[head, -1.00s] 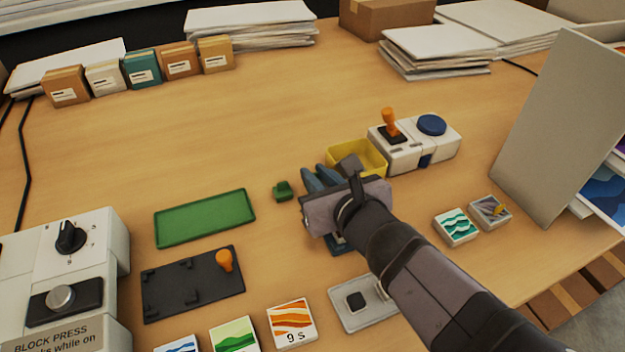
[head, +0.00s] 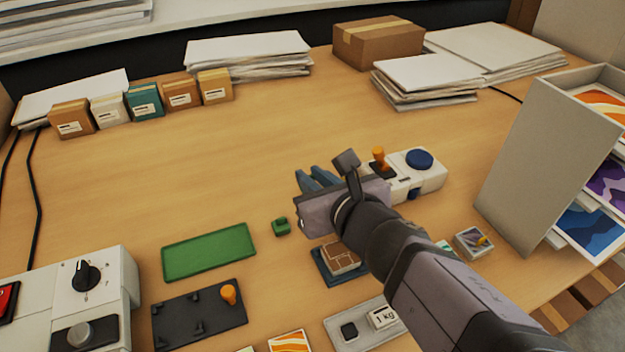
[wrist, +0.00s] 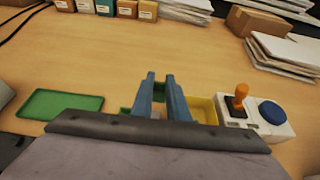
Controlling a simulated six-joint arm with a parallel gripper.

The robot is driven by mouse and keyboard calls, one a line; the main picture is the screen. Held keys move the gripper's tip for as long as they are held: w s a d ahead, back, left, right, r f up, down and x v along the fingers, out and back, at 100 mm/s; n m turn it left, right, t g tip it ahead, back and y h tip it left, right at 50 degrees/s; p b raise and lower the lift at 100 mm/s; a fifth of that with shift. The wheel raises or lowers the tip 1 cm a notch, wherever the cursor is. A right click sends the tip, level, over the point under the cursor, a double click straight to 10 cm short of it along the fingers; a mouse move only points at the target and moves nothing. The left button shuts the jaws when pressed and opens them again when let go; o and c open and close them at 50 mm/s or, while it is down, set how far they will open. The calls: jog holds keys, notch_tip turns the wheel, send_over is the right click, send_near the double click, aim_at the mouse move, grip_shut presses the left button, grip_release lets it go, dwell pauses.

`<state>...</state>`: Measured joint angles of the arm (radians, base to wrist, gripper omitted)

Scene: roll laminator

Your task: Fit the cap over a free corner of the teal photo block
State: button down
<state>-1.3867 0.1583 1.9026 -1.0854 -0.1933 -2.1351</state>
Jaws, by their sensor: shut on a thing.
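My gripper (wrist: 160,82) is shut on a small green piece (wrist: 158,92), which looks like a cap and shows between the fingertips in the wrist view. It is held above the table. In the head view my gripper (head: 317,178) has blue fingers pointing away, and the held piece is hidden. A second green cap (head: 281,227) sits on the table, left of and below my gripper. The teal photo block (head: 444,246) is at the right, mostly hidden behind my arm, so its corners cannot be judged.
A yellow bin (wrist: 204,110) stands right of the fingers, beside a white unit with an orange lever (head: 379,160) and blue knob (head: 419,159). A green tray (head: 209,252), dark fixture (head: 199,314) and brown-patterned block (head: 342,258) lie nearer.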

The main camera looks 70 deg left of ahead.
jog(key=shift+r, duration=0.55)
